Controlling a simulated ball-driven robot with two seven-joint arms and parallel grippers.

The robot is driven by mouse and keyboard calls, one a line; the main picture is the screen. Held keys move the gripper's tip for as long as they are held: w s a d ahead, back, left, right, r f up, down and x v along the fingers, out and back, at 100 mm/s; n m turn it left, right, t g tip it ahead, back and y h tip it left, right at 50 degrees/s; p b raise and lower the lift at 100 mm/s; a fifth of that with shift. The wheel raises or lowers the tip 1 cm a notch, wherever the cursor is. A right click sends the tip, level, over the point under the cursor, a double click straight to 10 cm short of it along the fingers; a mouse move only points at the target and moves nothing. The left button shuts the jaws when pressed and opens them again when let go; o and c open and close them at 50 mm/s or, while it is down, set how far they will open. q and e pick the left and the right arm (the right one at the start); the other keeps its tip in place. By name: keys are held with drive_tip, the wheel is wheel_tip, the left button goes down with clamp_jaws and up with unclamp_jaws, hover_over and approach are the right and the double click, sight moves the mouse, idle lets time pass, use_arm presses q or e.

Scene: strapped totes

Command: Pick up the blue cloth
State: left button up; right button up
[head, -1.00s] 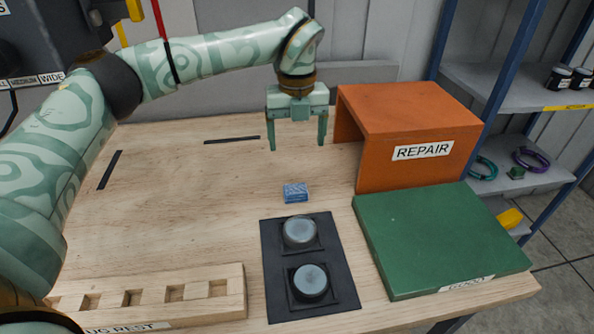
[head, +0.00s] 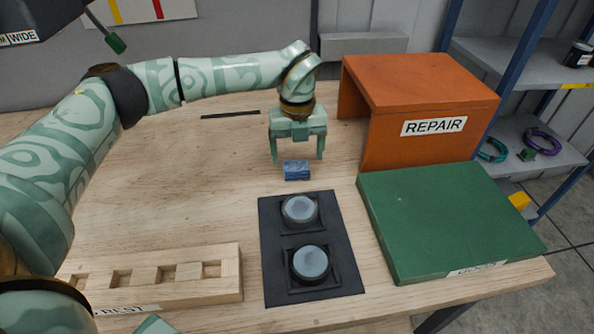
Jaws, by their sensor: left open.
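The blue cloth (head: 297,171) is a small folded block lying on the wooden table, just behind the black pad. My left gripper (head: 298,160) points down over it with its two fingers apart. My right gripper is not in view.
A black pad (head: 329,239) with two round grey-topped pieces lies in front of the cloth. An orange REPAIR box (head: 390,140) and a green board (head: 447,215) stand to the right. A wooden slotted rest (head: 226,284) is at front left. The table's left middle is clear.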

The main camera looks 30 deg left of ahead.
sight(296, 165)
use_arm(q)
wheel_tip(296, 165, down, 4)
drive_tip(key=shift+s+f+b, duration=0.1)
drive_tip(key=shift+s+b, duration=0.05)
drive_tip(key=shift+b, duration=0.4)
drive_tip(key=c, duration=1.1)
drive_tip(key=shift+o, duration=0.2)
